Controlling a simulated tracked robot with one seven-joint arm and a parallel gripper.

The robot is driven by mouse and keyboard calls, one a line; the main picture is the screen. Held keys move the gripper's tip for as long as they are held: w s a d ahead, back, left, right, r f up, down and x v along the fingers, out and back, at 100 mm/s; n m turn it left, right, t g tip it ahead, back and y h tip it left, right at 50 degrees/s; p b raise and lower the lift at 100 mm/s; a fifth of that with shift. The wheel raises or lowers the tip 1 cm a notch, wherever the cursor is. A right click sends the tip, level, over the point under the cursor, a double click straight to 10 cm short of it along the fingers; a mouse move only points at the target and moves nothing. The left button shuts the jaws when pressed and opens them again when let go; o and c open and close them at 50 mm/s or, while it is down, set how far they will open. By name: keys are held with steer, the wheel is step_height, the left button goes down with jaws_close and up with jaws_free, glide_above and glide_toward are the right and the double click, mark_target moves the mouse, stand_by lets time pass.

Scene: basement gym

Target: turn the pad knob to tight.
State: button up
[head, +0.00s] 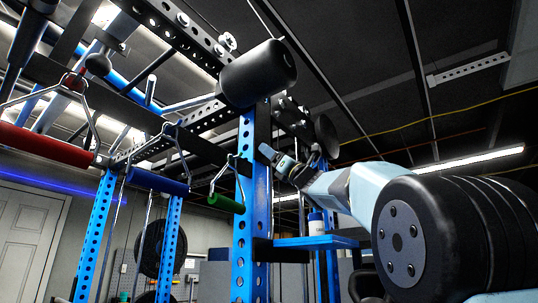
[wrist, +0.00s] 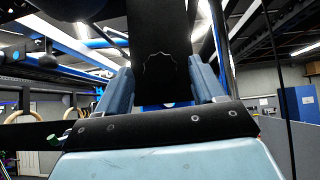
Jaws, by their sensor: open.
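My gripper (head: 283,165) reaches in from the right in the head view, beside the blue upright (head: 249,210). In the wrist view my gripper (wrist: 163,85) has its two blue fingers apart. Between them is a dark shape with a scalloped edge (wrist: 160,66), which looks like the pad knob against a black plate. I cannot tell whether the fingers touch it, and no pointer or marking on it is readable. In the head view I cannot make the knob out. A black roller pad (head: 258,73) juts from the rack above my gripper.
Handles with red (head: 45,145), blue (head: 158,182) and green (head: 226,203) grips hang at the left. A black disc (head: 326,135) is just right of my gripper. A blue shelf (head: 316,241) with a bottle (head: 316,222) stands below. Wooden rings (wrist: 20,118) show in the wrist view.

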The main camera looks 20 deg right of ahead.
steer(key=c, duration=1.1)
steer(key=shift+o, duration=0.2)
steer(key=shift+a+m, duration=0.15)
steer(key=shift+m, duration=0.15)
steer(key=shift+m+t+h, duration=0.3)
steer(key=shift+m+h, duration=0.1)
steer(key=m+g+h, duration=0.2)
steer(key=m+h, duration=0.4)
steer(key=m, duration=0.3)
steer(key=r+m+g+h, duration=0.1)
steer(key=m+g+h, duration=0.1)
steer(key=m+h, duration=0.4)
steer(key=a+r+m+g+h, duration=0.1)
steer(key=m+h, duration=0.5)
steer(key=m, duration=0.7)
steer(key=shift+s+g, duration=0.4)
steer(key=shift+g, duration=0.2)
